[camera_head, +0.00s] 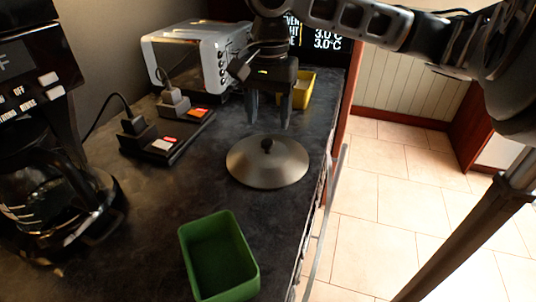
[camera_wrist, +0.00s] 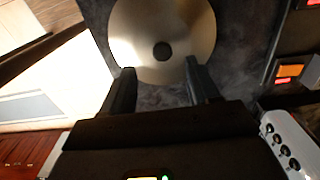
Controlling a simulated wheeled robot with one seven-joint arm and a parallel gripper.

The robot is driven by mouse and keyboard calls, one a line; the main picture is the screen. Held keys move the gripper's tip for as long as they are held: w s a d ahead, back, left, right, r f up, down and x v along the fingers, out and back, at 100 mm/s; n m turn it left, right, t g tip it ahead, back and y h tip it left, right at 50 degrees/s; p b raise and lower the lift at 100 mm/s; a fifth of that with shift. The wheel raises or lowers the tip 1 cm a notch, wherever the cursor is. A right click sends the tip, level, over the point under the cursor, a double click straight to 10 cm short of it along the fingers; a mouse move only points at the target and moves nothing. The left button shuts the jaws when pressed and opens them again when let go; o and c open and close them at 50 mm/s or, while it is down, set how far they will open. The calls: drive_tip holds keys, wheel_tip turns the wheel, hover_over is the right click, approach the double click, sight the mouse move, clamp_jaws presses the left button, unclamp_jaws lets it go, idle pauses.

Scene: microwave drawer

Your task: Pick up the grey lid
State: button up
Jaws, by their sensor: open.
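The grey lid (camera_head: 267,165) is a round, shallow metal dome with a small dark knob (camera_head: 267,145) on top. It lies flat on the dark countertop in the head view. My gripper (camera_head: 269,122) points down above and a little behind the lid, with its two fingers apart and nothing between them. In the wrist view the lid (camera_wrist: 190,30) fills the top middle, with its dark knob (camera_wrist: 162,50) ahead of the gap between my open fingertips (camera_wrist: 159,70). The fingertips overlap the lid's near edge in that view. I cannot tell their exact height above it.
A green bin (camera_head: 218,258) stands in front of the lid. A yellow container (camera_head: 303,90) and a silver toaster (camera_head: 188,60) are behind. A power strip (camera_head: 168,138) with plugs and a coffee maker (camera_head: 60,190) are at left. The counter's right edge is close to the lid.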

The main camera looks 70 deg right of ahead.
sight(268, 141)
drive_tip(key=shift+w+d+f, duration=0.1)
drive_tip(key=shift+f, duration=1.45)
drive_tip(key=shift+d+f, duration=0.1)
drive_tip(key=shift+f, duration=1.4)
clamp_jaws()
